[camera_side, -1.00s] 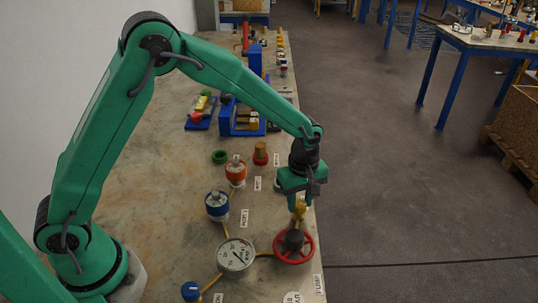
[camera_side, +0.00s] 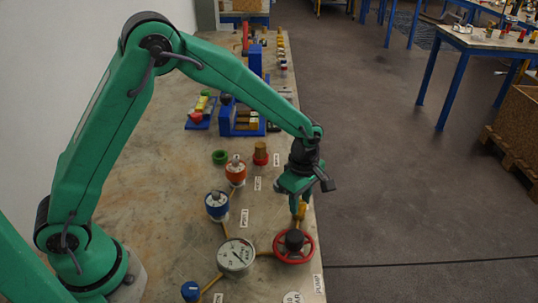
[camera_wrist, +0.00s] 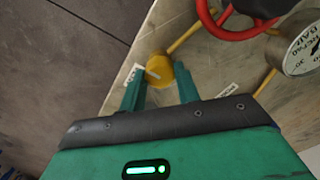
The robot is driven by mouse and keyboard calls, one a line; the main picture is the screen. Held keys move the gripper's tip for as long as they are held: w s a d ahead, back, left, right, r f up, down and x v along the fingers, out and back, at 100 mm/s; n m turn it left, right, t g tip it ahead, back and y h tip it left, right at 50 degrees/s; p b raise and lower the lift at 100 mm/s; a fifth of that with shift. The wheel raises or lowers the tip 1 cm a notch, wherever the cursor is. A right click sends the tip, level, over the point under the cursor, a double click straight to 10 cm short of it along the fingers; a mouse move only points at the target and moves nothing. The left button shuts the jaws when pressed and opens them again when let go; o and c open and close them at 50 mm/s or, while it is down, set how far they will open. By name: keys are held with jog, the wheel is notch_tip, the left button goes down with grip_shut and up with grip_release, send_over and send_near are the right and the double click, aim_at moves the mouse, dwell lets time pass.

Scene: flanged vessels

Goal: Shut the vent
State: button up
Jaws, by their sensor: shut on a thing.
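The vent looks to be the small yellow knob (camera_side: 300,211) at the right edge of the bench; its label cannot be read clearly. In the wrist view the yellow knob (camera_wrist: 159,66) shows a white pointer line on top, slanting. My gripper (camera_side: 299,203) is above it, pointing down, its two green fingers (camera_wrist: 162,88) on either side of the knob and shut on it. The fingers hide part of the knob's sides.
A red handwheel (camera_side: 293,246) stands just in front of the knob, with a white pressure gauge (camera_side: 236,256) to its left. Blue (camera_side: 217,205) and orange (camera_side: 236,172) capped vessels stand further left. Yellow pipes run between. Open floor lies right of the bench.

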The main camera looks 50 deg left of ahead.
aim_at(300, 203)
jog(key=o, duration=1)
jog(key=shift+r, duration=0.15)
notch_tip(300, 203, up, 7)
jog(key=shift+r, duration=0.3)
